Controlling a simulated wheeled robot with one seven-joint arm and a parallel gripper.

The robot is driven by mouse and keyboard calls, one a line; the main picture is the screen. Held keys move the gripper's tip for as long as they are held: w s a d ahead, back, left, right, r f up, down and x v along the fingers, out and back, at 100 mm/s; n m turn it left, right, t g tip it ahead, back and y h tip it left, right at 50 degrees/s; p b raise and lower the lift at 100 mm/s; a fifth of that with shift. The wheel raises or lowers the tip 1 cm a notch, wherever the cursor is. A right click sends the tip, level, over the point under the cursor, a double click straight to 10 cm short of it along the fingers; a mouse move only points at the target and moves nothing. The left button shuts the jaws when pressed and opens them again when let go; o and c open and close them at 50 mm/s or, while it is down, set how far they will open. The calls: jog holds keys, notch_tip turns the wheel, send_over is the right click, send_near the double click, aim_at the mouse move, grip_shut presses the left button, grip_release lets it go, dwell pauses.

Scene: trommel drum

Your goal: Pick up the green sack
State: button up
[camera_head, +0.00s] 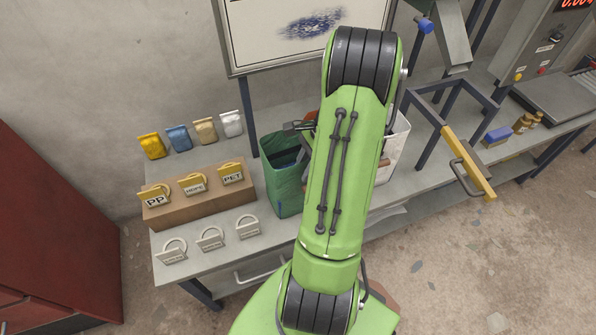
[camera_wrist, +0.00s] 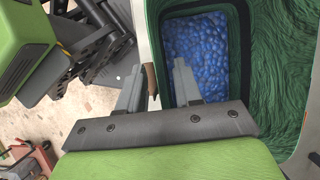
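The green sack (camera_head: 284,184) stands upright on the grey bench, left of my arm, which hides its right part. In the wrist view the green sack (camera_wrist: 285,60) fills the right side, and its dark-rimmed mouth shows blue pellets (camera_wrist: 208,45) inside. My gripper (camera_wrist: 158,66) is open, its two grey fingers apart. The right finger overlaps the pellets; the left finger is outside the mouth. A pale edge and a small brown piece show between them. I cannot tell whether the fingers touch the sack. My arm mostly hides the gripper in the head view.
A white sack (camera_head: 398,145) stands right of my arm, partly hidden. A cardboard-brown block (camera_head: 200,203) with labelled yellow-handled tags sits left, with several small bags behind it. A blue frame with a yellow bar (camera_head: 468,160) stands right. A whiteboard (camera_head: 275,40) is behind.

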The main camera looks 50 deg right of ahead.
jog(key=shift+f, duration=0.25)
dwell(0.3)
grip_shut()
